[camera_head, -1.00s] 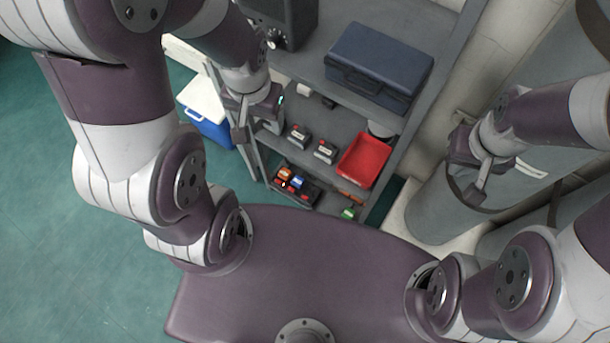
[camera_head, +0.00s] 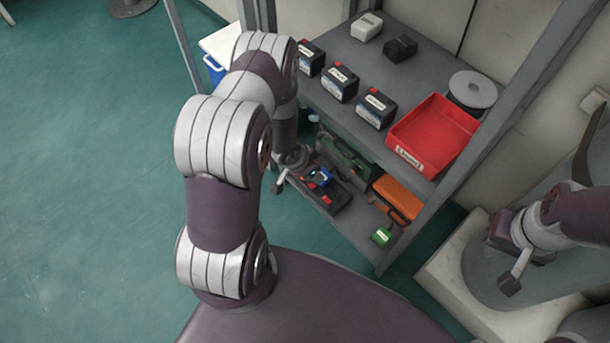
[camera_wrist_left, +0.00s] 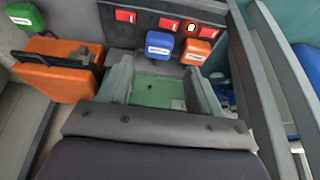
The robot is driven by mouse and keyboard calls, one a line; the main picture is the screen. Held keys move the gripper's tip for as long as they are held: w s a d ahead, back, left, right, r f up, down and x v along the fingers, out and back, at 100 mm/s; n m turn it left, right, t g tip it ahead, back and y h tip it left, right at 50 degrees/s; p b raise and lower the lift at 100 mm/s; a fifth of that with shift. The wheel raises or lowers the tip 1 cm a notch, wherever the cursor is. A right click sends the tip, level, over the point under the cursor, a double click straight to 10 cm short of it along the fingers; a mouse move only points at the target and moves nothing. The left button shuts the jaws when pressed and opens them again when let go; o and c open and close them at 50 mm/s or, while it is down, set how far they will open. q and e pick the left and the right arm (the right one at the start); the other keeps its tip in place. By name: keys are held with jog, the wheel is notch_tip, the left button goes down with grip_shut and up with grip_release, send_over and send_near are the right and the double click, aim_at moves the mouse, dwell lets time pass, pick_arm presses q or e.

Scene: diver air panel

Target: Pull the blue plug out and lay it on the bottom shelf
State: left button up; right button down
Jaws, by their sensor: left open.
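The blue plug (camera_head: 322,178) sits on the dark socket panel (camera_head: 338,199) at the front left of the bottom shelf (camera_head: 362,232). In the left wrist view the blue plug (camera_wrist_left: 160,43) stands on the panel's edge beside an orange plug (camera_wrist_left: 195,51), among red sockets (camera_wrist_left: 126,16). My left gripper (camera_head: 296,174) is low beside the panel. In the left wrist view its fingers (camera_wrist_left: 160,80) are apart, with nothing between them, and the blue plug lies just beyond the tips. My right gripper (camera_head: 510,262) hangs empty at the right; its jaw gap is unclear.
A green plug (camera_head: 381,237) lies at the bottom shelf's front right. An orange case (camera_head: 398,197) and a dark green case (camera_head: 345,158) stand behind. The shelf above holds several batteries (camera_head: 340,84) and a red bin (camera_head: 437,133). A shelf upright (camera_wrist_left: 265,90) is close to my left gripper.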

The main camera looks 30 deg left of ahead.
pick_arm(q)
jog(key=b+x, duration=0.2)
jog(key=x, duration=0.2)
jog(key=b+x, duration=0.3)
jog(key=x, duration=0.2)
jog(key=shift+s+f+b, duration=0.1)
jog(key=shift+f+b, duration=0.2)
jog(key=shift+f, duration=0.1)
jog(key=shift+w+f, duration=0.2)
pick_arm(e)
notch_tip(320, 180, down, 7)
pick_arm(q)
jog(key=c, duration=0.9)
jog(key=shift+r, duration=0.1)
jog(key=shift+c, duration=0.2)
jog(key=shift+r+p, duration=0.55)
pick_arm(e)
jog(key=shift+r, duration=0.55)
